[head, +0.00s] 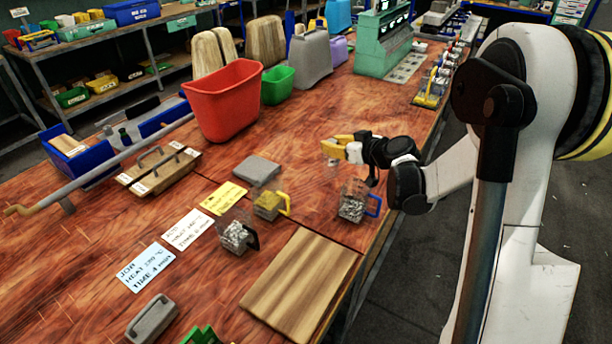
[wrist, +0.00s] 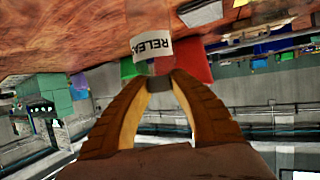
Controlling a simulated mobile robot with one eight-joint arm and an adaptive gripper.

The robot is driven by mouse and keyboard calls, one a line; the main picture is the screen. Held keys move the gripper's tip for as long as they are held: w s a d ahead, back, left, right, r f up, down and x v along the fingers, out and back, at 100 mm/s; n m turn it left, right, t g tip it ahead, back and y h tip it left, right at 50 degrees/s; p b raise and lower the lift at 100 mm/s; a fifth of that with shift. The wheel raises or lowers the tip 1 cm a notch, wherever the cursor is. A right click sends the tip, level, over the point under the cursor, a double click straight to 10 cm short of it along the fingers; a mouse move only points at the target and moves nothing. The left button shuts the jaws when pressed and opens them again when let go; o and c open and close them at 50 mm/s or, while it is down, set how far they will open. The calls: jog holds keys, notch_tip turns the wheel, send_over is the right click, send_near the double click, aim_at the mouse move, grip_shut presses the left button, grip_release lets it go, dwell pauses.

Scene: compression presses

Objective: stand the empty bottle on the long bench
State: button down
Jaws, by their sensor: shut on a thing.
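My gripper (head: 343,149), with yellow fingers, is over the right part of the long wooden bench (head: 295,135). In the wrist view my gripper (wrist: 160,82) is shut at the fingertips on a clear bottle with a white label (wrist: 152,47) that reads "RELEA…". The wrist picture appears upside down, with the bench along its top. The bottle extends from the fingertips toward the bench side. In the head view the bottle is only a faint, small shape at the fingertips. I cannot tell whether its base touches the bench.
Clear jugs with blue (head: 353,205), yellow (head: 268,204) and black (head: 237,236) handles stand nearby. A wooden board (head: 300,284), a grey plate (head: 257,169), a red bin (head: 224,100) and a green press (head: 383,45) are also on the bench. Bare wood surrounds the gripper.

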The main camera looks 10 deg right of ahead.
jog(key=w+a+f+b, duration=0.1)
jog(key=a+f+b, duration=0.3)
jog(key=a+f, duration=0.2)
jog(key=shift+f, duration=0.85)
jog(key=c, duration=1.3)
grip_release()
jog(key=shift+w+f, duration=0.1)
jog(key=shift+o, duration=0.2)
